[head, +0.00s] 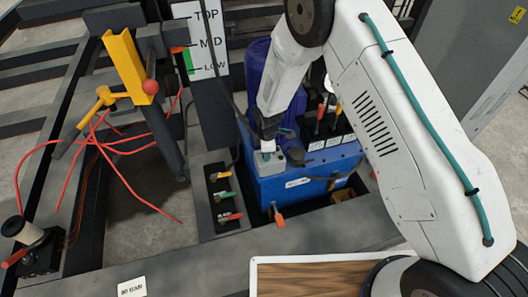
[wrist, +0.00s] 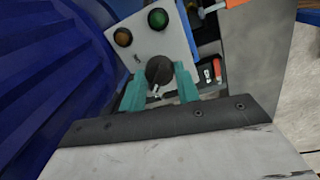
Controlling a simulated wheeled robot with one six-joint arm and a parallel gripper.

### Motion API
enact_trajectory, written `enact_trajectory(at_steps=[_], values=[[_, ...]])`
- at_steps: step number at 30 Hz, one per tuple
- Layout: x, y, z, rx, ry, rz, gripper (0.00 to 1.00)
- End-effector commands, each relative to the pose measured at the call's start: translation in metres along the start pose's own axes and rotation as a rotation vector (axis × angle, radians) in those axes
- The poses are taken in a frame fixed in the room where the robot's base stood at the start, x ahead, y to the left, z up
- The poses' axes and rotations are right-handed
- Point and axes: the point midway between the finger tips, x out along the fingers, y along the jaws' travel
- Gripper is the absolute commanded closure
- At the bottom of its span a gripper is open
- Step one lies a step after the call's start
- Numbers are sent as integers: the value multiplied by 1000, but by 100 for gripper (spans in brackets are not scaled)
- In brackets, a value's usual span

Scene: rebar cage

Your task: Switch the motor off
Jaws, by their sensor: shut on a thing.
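A small light-grey control box (head: 268,163) sits on top of the blue power unit (head: 290,190) in the head view. In the wrist view its panel (wrist: 150,35) carries an amber lamp (wrist: 123,37), a green button or lamp (wrist: 158,19) and a dark round switch knob (wrist: 158,70). My gripper (wrist: 160,82) has its teal fingers shut on the knob, one on each side. In the head view my gripper (head: 267,146) points down at the box. The knob's pointer direction is hard to read. The ribbed blue motor (wrist: 50,60) fills the left of the wrist view.
Levers with red and yellow handles (head: 320,115) stand right of the box. A board marked TOP, MID, LOW (head: 204,40) stands behind. Red hoses (head: 110,150) spread at left.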

Motion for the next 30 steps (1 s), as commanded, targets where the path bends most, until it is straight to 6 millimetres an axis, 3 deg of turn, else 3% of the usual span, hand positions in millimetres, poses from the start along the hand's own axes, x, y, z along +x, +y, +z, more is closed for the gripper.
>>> enact_trajectory(at_steps=[1, 15, 16, 18, 26, 30], values=[[3, -7, -1, -10, -4, -14, 91], [4, -8, -1, -24, -4, -17, 91], [4, -9, -1, -24, -4, -17, 63], [4, -8, -1, -23, -4, -16, 47], [1, -4, 1, -19, -2, -8, 47], [-11, -3, 1, -18, -1, -5, 47]])
